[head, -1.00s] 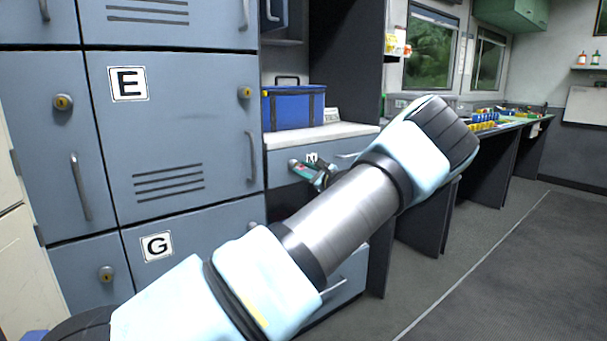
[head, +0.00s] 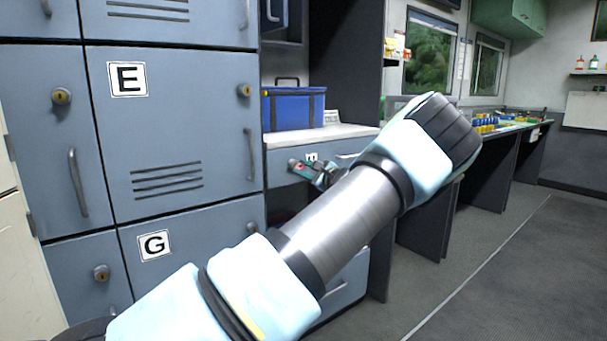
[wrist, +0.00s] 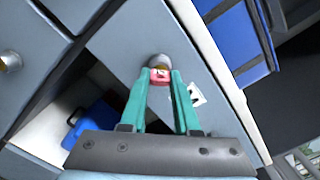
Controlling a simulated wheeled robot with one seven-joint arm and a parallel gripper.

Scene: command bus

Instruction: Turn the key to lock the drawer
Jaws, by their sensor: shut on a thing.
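The drawer front (head: 284,155) is grey-blue and sits under a white counter; it also shows in the wrist view (wrist: 205,80). It carries a white label (head: 312,157), partly covered by my gripper. A round metal lock (wrist: 158,60) is on the drawer front. A small red-pink key (wrist: 160,76) is at the lock, between my fingertips. How far it is turned is too small to tell. My gripper (wrist: 159,81) has teal fingers and is shut on the key, right against the lock. In the head view my gripper (head: 305,168) is small and partly hidden by my arm.
Grey lockers (head: 180,130) labelled E and G stand at the left, with locks and handles. A blue box (head: 293,108) stands on the counter (head: 340,132) above the drawer. A dark opening with a blue thing (wrist: 97,125) shows beside my fingers. The floor at right is clear.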

